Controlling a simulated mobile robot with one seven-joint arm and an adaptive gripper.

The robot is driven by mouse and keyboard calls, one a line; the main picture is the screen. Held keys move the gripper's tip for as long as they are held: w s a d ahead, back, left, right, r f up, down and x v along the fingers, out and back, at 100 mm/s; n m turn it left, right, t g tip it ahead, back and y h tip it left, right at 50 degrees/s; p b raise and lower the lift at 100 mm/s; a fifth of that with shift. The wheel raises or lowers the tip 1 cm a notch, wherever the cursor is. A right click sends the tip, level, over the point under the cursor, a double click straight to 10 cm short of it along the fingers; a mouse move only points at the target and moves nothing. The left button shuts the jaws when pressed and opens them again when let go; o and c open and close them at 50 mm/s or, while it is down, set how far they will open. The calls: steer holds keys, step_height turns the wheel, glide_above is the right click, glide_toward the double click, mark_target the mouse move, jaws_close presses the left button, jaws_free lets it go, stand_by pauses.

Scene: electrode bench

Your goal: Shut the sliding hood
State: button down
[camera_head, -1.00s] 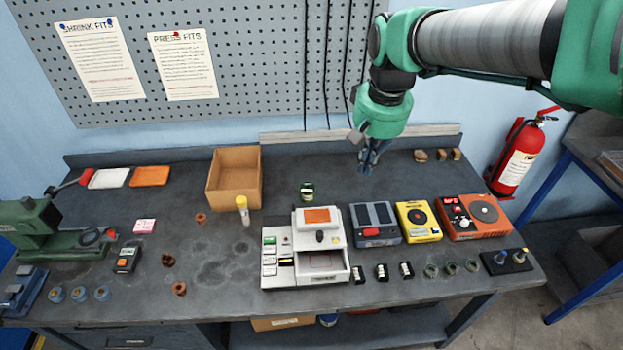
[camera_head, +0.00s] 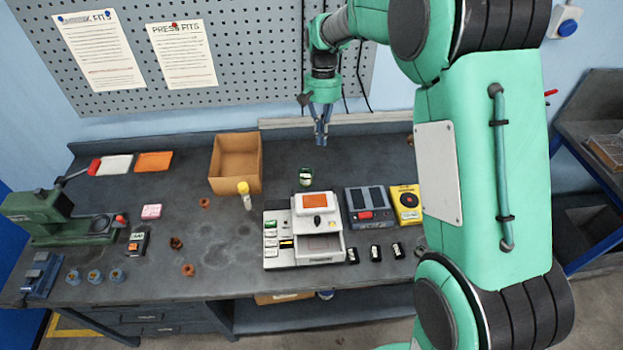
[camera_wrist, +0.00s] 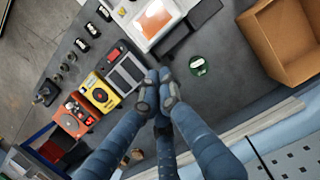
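The white bench machine (camera_head: 278,254) stands at the middle of the table in the head view. Its sliding hood (camera_head: 301,205), white with an orange window and a dark knob, sits at the back of the machine, so the front chamber (camera_head: 320,245) is uncovered. In the wrist view the hood (camera_wrist: 155,20) shows at the top, partly cut off; the chamber is not clear there. My gripper (camera_head: 321,143) points down above the back of the bench, behind the hood and apart from it. In the wrist view my gripper (camera_wrist: 160,88) has its fingertips together with nothing between them.
A green-topped jar (camera_head: 306,176) stands behind the machine. An open cardboard box (camera_head: 222,185) and a yellow-capped bottle (camera_head: 245,197) are to its left. A grey-blue device (camera_head: 367,207) and a yellow device (camera_head: 406,204) stand close on its right. Small black items line the front right.

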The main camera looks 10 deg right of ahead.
steer(key=w+a+f+g+p, duration=0.2)
steer(key=w+f, duration=0.3)
steer(key=f, duration=0.4)
steer(key=shift+a+p, duration=0.45)
steer(key=shift+a, duration=0.25)
steer(key=shift+f, duration=0.15)
steer(key=s+f, duration=0.2)
steer(key=f, duration=0.1)
steer(key=s+f, duration=0.2)
steer(key=f, duration=0.1)
steer(key=s+f, duration=0.2)
steer(key=shift+s+f, duration=0.35)
steer(key=shift+f, duration=0.05)
steer(key=shift+s+f, duration=0.1)
steer(key=shift+s, duration=0.35)
steer(key=shift+s, duration=0.15)
